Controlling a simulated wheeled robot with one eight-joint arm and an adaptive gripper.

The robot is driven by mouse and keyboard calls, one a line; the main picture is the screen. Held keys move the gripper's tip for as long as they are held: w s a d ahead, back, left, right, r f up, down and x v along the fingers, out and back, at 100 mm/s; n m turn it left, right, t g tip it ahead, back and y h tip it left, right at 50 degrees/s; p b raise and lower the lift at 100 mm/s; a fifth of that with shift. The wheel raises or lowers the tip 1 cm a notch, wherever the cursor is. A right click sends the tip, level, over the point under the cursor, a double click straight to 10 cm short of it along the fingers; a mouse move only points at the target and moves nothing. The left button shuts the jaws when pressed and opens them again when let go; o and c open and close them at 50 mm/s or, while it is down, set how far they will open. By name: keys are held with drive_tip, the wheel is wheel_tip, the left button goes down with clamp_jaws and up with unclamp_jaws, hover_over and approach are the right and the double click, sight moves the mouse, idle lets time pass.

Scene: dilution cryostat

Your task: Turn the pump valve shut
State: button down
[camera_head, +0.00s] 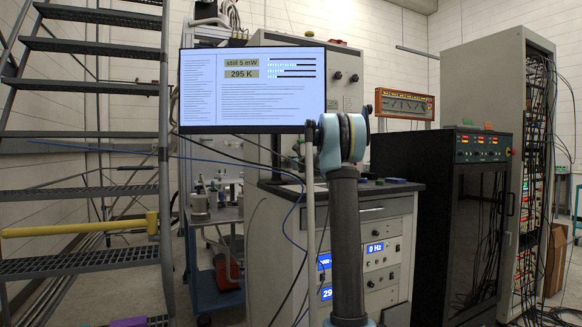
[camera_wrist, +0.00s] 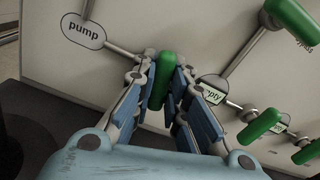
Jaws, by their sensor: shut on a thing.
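The pump valve's green handle (camera_wrist: 164,72) is in the upper middle of the wrist view. It points roughly up and down in the picture, across the line of the thin pipe that leads from the "pump" label (camera_wrist: 83,30). My gripper (camera_wrist: 163,66) has its fingers on both sides of this handle and is shut on it. The lower end of the handle is partly hidden between the fingers. In the head view my arm rises in the middle, and neither the gripper nor the valve can be made out.
Other green valve handles stand close by at the upper right (camera_wrist: 292,20) and lower right (camera_wrist: 262,128), joined by pipes on a pale panel (camera_wrist: 200,30). In the head view a screen (camera_head: 253,86) reads "still 5 mW" and "295 K". A metal staircase (camera_head: 85,190) stands left, a black cabinet (camera_head: 440,200) right.

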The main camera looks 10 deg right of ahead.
drive_tip(key=shift+m, duration=1.5)
drive_tip(key=c, duration=1.6)
unclamp_jaws()
drive_tip(key=v, duration=1.1)
drive_tip(key=shift+s+d, duration=0.1)
drive_tip(key=shift+s, duration=0.25)
